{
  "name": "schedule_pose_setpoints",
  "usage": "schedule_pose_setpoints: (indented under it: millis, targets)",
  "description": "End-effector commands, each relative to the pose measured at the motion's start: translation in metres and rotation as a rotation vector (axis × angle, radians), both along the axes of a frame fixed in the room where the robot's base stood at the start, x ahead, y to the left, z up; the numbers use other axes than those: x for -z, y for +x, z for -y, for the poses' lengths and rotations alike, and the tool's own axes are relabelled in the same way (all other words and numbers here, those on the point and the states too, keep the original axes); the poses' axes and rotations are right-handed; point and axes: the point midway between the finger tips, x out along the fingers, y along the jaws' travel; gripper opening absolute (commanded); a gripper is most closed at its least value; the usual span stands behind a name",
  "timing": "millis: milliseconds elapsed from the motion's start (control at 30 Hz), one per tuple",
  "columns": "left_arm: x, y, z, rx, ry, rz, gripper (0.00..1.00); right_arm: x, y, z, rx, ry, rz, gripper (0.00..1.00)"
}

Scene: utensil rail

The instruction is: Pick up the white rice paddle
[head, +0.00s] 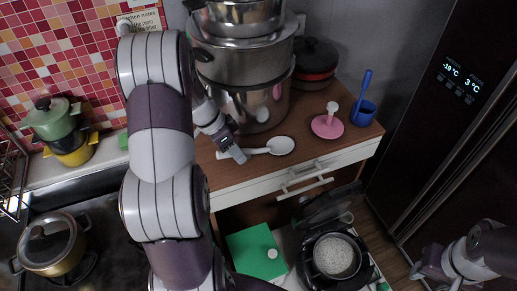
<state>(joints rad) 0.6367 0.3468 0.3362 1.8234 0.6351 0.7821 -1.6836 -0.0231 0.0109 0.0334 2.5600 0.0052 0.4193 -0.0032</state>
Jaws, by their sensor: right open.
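The white rice paddle (281,145) lies on the brown wooden top of the cabinet, its rounded head to the right and its handle pointing left. My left gripper (236,154) is at the handle's left end, and its fingertips overlap the handle in the head view. I cannot tell whether they touch or grip it, because the fingers hide that end. My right gripper (430,272) is at the lower right, away from the cabinet top, open and empty.
Large steel pots (245,75) are stacked behind the paddle, close to my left wrist. A dark lidded pot (316,62), a pink holder (327,126) and a blue cup (364,113) stand to the right. An open rice cooker (335,256) sits below the white drawer (290,180).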

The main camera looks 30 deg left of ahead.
Motion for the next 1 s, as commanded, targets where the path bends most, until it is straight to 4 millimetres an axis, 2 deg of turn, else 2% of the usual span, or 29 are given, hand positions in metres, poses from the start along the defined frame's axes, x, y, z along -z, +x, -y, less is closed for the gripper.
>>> schedule_pose_setpoints:
  millis: [33, 100, 133, 467, 567, 733, 833, 1000]
  targets:
    - [0.0, 0.0, 0.0, 0.0, 0.0, 0.0, 0.24, 0.0, 0.0, 0.0, 0.0, 0.0, 0.0, 0.43]
    - [0.0, 0.0, 0.0, 0.0, 0.0, 0.0, 0.02, 0.0, 0.0, 0.0, 0.0, 0.0, 0.0, 0.43]
    - [0.0, 0.0, 0.0, 0.0, 0.0, 0.0, 0.0, 0.0, 0.0, 0.0, 0.0, 0.0, 0.0, 0.43]
    - [-0.003, 0.0, 0.0, 0.001, 0.001, 0.002, 0.0, 0.002, 0.0, 0.0, 0.0, 0.0, 0.0, 0.43]
    - [-0.011, 0.001, 0.0, 0.0, 0.001, 0.005, 0.0, 0.007, 0.0, 0.0, 0.0, 0.0, 0.0, 0.43]
    - [-0.038, 0.001, -0.001, 0.001, 0.004, 0.007, 0.0, 0.021, 0.0, 0.0, 0.0, 0.0, 0.0, 0.43]
    - [-0.05, -0.008, 0.021, 0.004, 0.003, 0.004, 0.0, 0.03, 0.0, 0.0, 0.0, 0.0, 0.0, 0.43]
    - [-0.081, -0.024, 0.059, 0.005, 0.002, 0.003, 0.0, 0.026, 0.0, 0.0, 0.0, 0.0, 0.0, 0.43]
